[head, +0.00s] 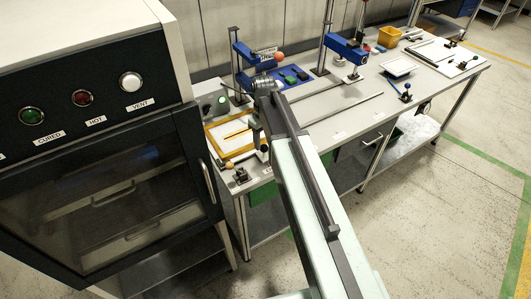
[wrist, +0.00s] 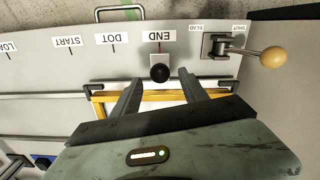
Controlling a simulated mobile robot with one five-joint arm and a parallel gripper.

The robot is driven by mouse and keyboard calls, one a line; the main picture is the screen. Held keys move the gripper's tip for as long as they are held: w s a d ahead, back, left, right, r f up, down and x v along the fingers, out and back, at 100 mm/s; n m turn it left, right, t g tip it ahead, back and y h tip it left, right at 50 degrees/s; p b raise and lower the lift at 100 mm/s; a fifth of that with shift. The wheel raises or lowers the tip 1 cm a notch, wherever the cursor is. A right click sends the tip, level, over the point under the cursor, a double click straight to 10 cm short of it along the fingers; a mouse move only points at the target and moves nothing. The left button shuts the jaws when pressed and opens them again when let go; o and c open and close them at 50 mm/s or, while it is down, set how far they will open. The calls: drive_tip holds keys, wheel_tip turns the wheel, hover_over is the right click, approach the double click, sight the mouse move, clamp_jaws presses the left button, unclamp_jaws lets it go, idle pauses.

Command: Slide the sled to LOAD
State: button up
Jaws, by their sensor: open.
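The sled is a yellow-orange frame with a white panel. It shows in the wrist view (wrist: 100,103) and in the head view (head: 208,135), on the left end of the bench. A black knob (wrist: 159,73) on a small grey block stands at the sled's edge, beside the END label (wrist: 158,37). The LOAD label (wrist: 8,47) is at the far left of the wrist view. My gripper (wrist: 160,78) is open, with its fingers on either side of the knob; contact cannot be told. In the head view my arm hides part of the sled.
A lever with a wooden ball (wrist: 273,57) sits right of the knob in the wrist view. Rails (wrist: 45,90) run along the bench. Blue presses (head: 345,48) stand farther right. A dark oven cabinet (head: 110,190) stands close at the left.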

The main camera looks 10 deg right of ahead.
sight(265, 152)
wheel_tip(265, 152, down, 8)
drive_tip(key=b, duration=0.7)
drive_tip(key=shift+r, duration=0.35)
drive_tip(key=shift+c, duration=0.2)
clamp_jaws()
drive_tip(key=shift+w+d, duration=0.1)
